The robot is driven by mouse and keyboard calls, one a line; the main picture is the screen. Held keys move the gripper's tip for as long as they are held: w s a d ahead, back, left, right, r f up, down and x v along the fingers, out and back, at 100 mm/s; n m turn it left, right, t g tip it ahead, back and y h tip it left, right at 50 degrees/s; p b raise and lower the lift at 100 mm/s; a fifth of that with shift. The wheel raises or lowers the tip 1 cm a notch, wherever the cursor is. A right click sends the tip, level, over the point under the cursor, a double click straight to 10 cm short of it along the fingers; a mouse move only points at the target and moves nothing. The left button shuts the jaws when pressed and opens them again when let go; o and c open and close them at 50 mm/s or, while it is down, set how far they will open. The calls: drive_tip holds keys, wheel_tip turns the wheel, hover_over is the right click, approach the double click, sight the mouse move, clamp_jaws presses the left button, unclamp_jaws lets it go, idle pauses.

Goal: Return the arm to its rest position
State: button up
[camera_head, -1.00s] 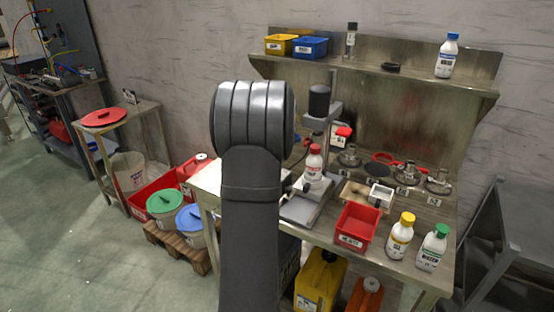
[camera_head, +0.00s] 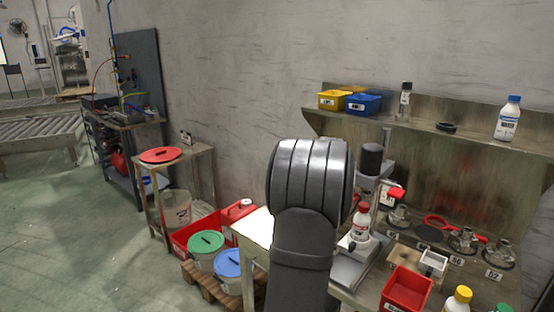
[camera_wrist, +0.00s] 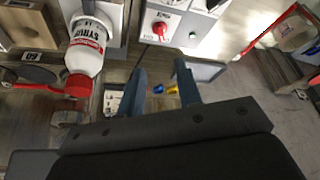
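My arm (camera_head: 302,215) stands upright in the middle of the camera_head view, its rounded dark grey joint in front of the workbench. My gripper (camera_wrist: 160,80) shows in the wrist view, with its two blue-grey fingers apart and nothing held between them. The gripper is hidden in the camera_head view. In the camera_head view a red-capped white bottle (camera_head: 361,226) stands on the device on the bench.
A shelf (camera_head: 425,124) holds a yellow bin (camera_head: 333,100), a blue bin (camera_head: 363,104) and a white bottle (camera_head: 509,121). A red bin (camera_head: 406,290) sits on the bench. Lidded buckets stand on a pallet (camera_head: 208,284) at lower left. Open floor (camera_head: 70,230) lies further left.

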drive_tip(key=x, duration=1.5)
drive_tip(key=v, duration=1.8)
drive_tip(key=x, duration=1.8)
drive_tip(key=shift+a+f, duration=0.1)
drive_tip(key=shift+a+m+h, duration=0.15)
drive_tip(key=shift+m+h, duration=0.35)
drive_tip(key=shift+m, duration=0.9)
drive_tip(key=w+v, duration=0.1)
drive_tip(key=v, duration=1.7)
drive_tip(key=shift+w+d+f+m+g+h, duration=0.3)
drive_tip(key=shift+w+f+m, duration=0.65)
drive_tip(key=shift+f, duration=0.75)
drive_tip(key=shift+w+d+f+m+g+h, duration=0.15)
drive_tip(key=shift+w+d+f+m+g, duration=0.45)
drive_tip(key=shift+f+m, duration=0.8)
drive_tip(key=shift+w+d+f+m+g+h, duration=0.25)
drive_tip(key=shift+w+f+m, duration=0.6)
drive_tip(key=shift+f, duration=1.15)
